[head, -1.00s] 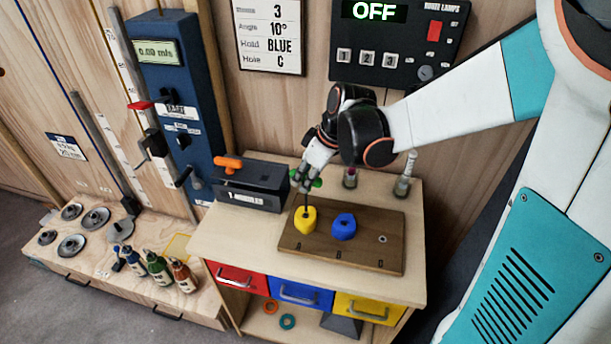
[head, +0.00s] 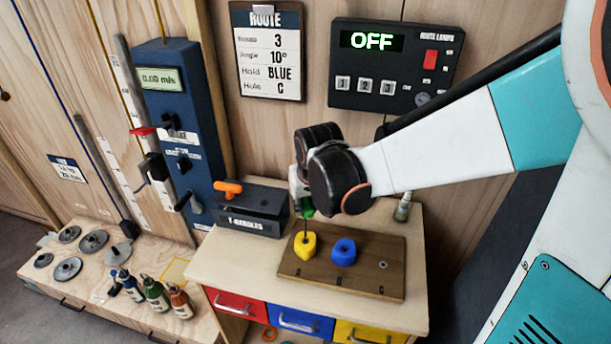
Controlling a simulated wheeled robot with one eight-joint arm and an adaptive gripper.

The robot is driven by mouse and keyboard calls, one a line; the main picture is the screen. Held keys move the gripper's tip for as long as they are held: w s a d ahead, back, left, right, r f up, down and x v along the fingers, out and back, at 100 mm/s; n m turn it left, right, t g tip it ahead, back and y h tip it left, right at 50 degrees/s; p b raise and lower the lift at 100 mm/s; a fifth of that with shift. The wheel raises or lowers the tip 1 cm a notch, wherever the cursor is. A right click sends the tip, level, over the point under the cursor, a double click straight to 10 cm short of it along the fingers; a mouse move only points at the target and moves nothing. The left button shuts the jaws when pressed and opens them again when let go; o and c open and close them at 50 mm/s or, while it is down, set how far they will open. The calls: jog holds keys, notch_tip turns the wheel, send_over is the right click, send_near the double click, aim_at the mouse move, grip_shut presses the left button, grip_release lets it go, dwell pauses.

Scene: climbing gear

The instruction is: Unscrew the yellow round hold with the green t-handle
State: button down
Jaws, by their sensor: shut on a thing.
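The yellow round hold (head: 305,246) sits at the left end of the brown wooden board (head: 360,281) on the cabinet top. The green t-handle (head: 307,209) stands upright over it, with its thin shaft running down to the hold's middle. My gripper (head: 304,206) is above the hold, shut on the t-handle's green grip. My wrist hides most of the fingers and part of the grip. I cannot tell how deep the tip sits in the hold.
A blue hold (head: 344,252) is mounted just right of the yellow one. A bare hole (head: 382,265) is at the board's right. A dark t-handle box (head: 251,209) with an orange handle (head: 229,188) stands at the left. A small bottle (head: 403,206) stands behind the board.

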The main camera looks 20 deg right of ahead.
jog(key=m+h, duration=0.1)
jog(key=m, duration=0.1)
jog(key=m+h, duration=0.1)
jog(key=m, duration=0.2)
jog(key=shift+m+g, duration=0.3)
jog(key=shift+g, duration=0.1)
jog(key=shift+f+b, duration=0.5)
jog(key=shift+b, duration=0.1)
